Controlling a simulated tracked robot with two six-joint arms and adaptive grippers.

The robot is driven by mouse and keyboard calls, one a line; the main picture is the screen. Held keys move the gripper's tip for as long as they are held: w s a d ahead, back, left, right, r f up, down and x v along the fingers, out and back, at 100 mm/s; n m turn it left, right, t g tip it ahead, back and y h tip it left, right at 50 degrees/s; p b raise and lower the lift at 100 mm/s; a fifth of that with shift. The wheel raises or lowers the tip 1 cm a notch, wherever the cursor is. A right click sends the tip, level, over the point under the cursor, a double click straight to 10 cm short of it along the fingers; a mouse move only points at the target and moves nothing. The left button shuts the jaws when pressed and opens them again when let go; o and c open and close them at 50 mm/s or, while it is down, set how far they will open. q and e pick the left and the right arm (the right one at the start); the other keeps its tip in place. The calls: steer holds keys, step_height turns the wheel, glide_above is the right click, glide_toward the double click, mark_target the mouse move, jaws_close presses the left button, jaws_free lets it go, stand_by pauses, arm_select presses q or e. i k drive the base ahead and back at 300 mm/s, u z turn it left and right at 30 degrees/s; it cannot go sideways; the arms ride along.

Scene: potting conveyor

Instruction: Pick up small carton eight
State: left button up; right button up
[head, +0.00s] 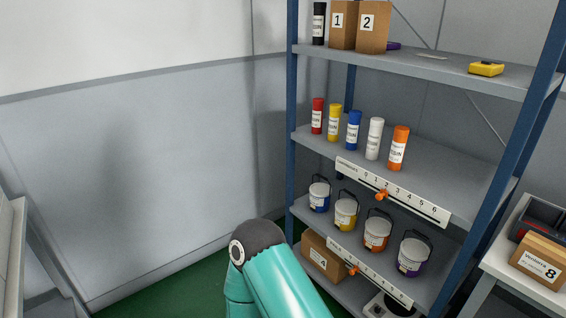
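Small carton eight (538,262) is a brown box with a white label reading 8. It sits at the right edge of the head view, on a light grey table beside the shelving unit. A teal arm link of mine with a dark grey joint rises at the bottom centre. Neither gripper shows in the head view, so I cannot see whether they are open or shut.
A blue-post shelving unit (410,70) holds cartons 1 (341,30) and 2 (373,32), several coloured bottles, several buckets and a lower carton (325,258). A dark and red object (540,228) lies behind carton eight. The floor (160,282) left of the shelf is clear.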

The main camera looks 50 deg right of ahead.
mark_target(542, 259)
steer(key=u, duration=0.65)
steer(key=i, duration=0.2)
steer(key=z, duration=2.95)
steer(key=i, duration=0.2)
steer(key=z, duration=1.55)
steer(key=k, duration=0.55)
steer(key=z, duration=0.4)
steer(key=i, duration=1.6)
steer(key=u, duration=0.4)
